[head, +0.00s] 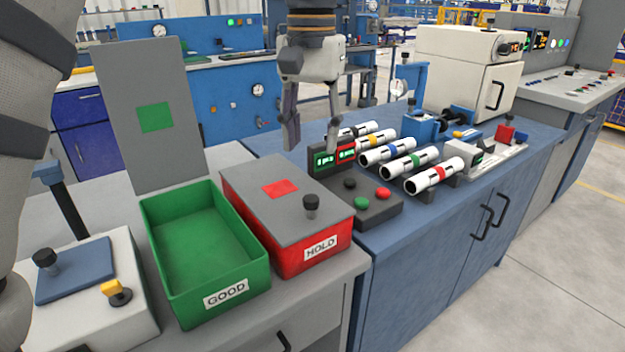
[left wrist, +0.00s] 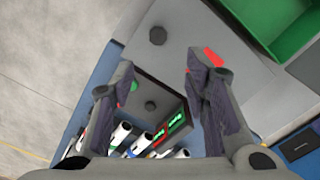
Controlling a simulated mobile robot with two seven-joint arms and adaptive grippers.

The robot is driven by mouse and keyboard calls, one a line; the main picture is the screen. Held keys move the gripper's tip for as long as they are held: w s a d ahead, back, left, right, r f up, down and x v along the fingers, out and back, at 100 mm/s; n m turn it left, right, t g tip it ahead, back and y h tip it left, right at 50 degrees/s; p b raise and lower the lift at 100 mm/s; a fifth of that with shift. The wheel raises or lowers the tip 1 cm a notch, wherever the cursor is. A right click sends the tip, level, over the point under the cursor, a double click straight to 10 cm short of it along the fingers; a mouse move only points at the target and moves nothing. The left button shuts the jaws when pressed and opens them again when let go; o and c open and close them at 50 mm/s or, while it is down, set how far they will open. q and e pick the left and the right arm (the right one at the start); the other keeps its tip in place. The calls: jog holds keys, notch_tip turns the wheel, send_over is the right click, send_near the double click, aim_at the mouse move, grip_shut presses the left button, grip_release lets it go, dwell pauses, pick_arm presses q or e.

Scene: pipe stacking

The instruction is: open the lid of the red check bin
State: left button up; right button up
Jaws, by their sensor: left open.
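The red check bin (head: 307,257), labelled HOLD, stands on the grey bench with its lid (head: 285,196) lying closed on top. The lid is grey with a red square, and a black knob (head: 311,205) stands near its front edge. In the left wrist view the lid (left wrist: 200,25) fills the upper middle, with the knob (left wrist: 158,36) beyond the fingertips. My left gripper (head: 312,148) is open and empty, pointing down above and behind the bin, apart from the knob. It also shows in the left wrist view (left wrist: 160,68). My right gripper is not in view.
An open green bin (head: 208,289), labelled GOOD, stands left of the red bin, its lid (head: 152,116) upright behind it. A button box with displays (head: 372,205) and several white pipes (head: 434,176) stand to the right on the blue bench. A white box (head: 85,300) stands at the left.

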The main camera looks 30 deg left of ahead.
aim_at(311, 197)
pick_arm(q)
jog(key=f, duration=1.1)
jog(key=shift+s+d+f, duration=0.3)
jog(key=shift+s+f, duration=0.05)
jog(key=shift+s, duration=0.05)
grip_shut()
